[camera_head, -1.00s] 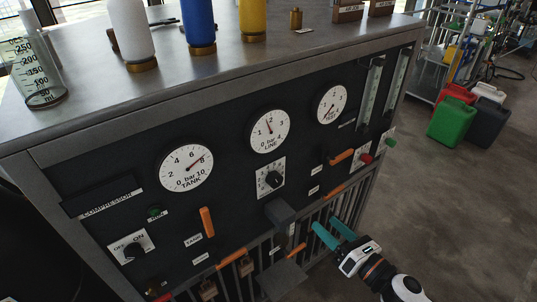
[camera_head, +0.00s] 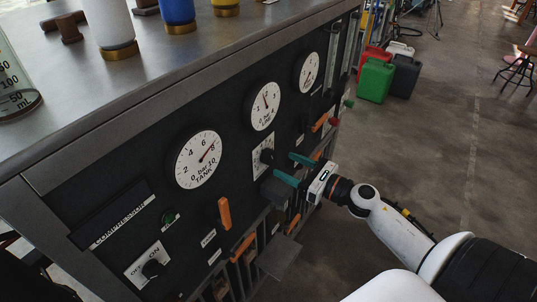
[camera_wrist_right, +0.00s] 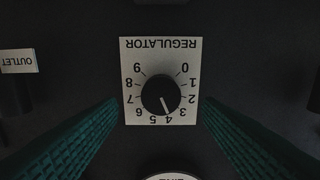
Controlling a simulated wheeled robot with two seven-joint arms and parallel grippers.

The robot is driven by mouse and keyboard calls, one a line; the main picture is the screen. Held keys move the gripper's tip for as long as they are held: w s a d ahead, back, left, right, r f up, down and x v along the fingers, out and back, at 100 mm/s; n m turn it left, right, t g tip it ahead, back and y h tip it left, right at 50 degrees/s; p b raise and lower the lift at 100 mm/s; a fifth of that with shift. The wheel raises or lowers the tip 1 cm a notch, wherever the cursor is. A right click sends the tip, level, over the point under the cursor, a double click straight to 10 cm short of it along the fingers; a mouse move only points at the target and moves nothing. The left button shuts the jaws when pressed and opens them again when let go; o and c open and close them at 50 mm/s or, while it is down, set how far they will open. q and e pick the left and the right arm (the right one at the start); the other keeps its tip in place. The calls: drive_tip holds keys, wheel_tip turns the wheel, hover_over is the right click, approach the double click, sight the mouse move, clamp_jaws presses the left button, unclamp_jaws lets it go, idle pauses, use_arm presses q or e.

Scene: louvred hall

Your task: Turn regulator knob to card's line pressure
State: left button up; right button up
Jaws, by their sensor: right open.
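The regulator knob (camera_head: 267,156) is a black dial on a white plate, on the dark panel below the LINE gauge (camera_head: 265,106). In the right wrist view the knob (camera_wrist_right: 160,94) appears upside down, its white pointer line at about 4 on a 0 to 9 scale. The LINE gauge needle points up, near 2. My right gripper (camera_head: 283,164) is open, its teal fingers just in front of the knob. In the wrist view the fingers lie either side of the knob, apart from it. I cannot make out a card. My left gripper is out of view.
The panel also has a TANK gauge (camera_head: 200,159), a third gauge (camera_head: 306,72), an orange handle (camera_head: 224,213) and an OFF/ON switch (camera_head: 152,269). A dark grey block (camera_head: 277,190) juts out below the knob. Coloured canisters (camera_head: 376,80) stand on the floor behind.

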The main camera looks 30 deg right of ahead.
sight(273, 159)
drive_tip(key=p+x, duration=0.1)
drive_tip(key=x, duration=0.3)
drive_tip(key=shift+r, duration=0.15)
drive_tip(key=shift+w+a, duration=0.1)
drive_tip(key=shift+w, duration=0.2)
drive_tip(key=shift+w+a, duration=0.2)
drive_tip(key=shift+w, duration=0.1)
drive_tip(key=c, duration=1.1)
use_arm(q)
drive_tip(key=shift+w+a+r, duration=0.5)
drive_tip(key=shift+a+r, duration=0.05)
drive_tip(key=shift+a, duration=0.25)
use_arm(e)
clamp_jaws()
